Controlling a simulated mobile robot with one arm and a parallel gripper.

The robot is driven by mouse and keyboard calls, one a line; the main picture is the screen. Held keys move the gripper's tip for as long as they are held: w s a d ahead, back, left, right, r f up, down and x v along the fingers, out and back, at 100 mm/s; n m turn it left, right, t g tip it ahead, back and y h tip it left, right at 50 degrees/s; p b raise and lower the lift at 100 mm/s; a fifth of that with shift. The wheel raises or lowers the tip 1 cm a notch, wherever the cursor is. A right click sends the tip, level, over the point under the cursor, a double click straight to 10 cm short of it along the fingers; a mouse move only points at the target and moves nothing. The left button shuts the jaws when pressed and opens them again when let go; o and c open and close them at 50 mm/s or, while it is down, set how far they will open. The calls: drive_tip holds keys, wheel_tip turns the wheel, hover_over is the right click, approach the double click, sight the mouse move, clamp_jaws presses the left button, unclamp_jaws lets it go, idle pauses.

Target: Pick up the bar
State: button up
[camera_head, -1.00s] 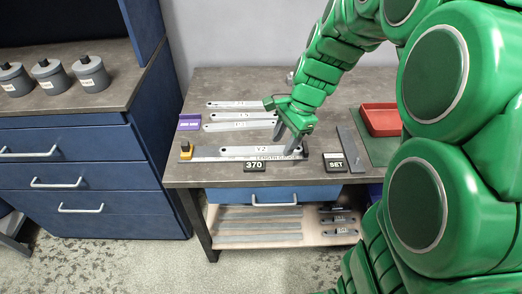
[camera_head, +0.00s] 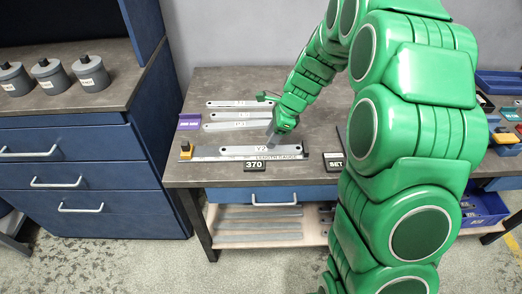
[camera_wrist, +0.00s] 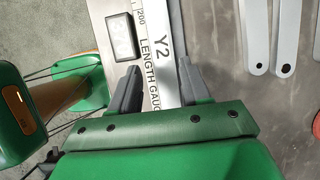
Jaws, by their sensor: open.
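The light grey bar marked Y2 (camera_head: 235,151) lies along the length gauge (camera_head: 208,158) near the front of the workbench. My gripper (camera_head: 271,140) is open above the bar's right part. In the wrist view my gripper's two fingers (camera_wrist: 159,82) stand apart, one on each side of the Y2 bar (camera_wrist: 168,75). The gauge (camera_wrist: 146,20) shows beside the bar there. I cannot tell whether the fingers touch the bar. Several similar bars (camera_head: 238,115) lie farther back on the bench.
A yellow-and-black block (camera_head: 186,151) sits at the gauge's left end, and a purple item (camera_head: 189,122) behind it. A 370 display (camera_head: 254,166) and a SET plate (camera_head: 335,163) are at the front. My arm hides much of the bench's right side.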

sight(262, 149)
drive_tip(key=shift+a+x, duration=0.2)
drive_tip(key=shift+x, duration=2.55)
drive_tip(key=shift+w+r, duration=0.15)
drive_tip(key=shift+w, duration=0.05)
clamp_jaws()
